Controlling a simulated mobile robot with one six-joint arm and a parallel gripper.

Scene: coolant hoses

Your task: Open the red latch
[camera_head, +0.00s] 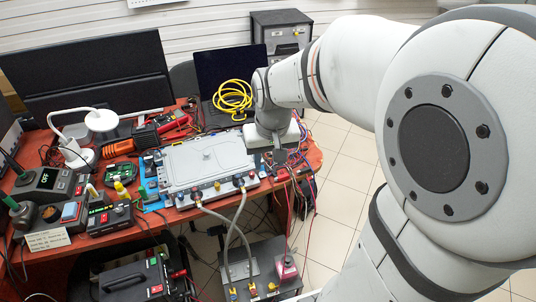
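Two grey hoses (229,236) run from these fittings down to a dark box (262,262) on the floor, which has yellow parts and a red part (286,267) on top. My gripper (280,162) points down beside the case's right end. Its fingers are too small and dark to tell open from shut.
A soldering station (47,187) and a small black power unit (110,219) are at left. Bare tiled floor (345,170) lies to the right.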

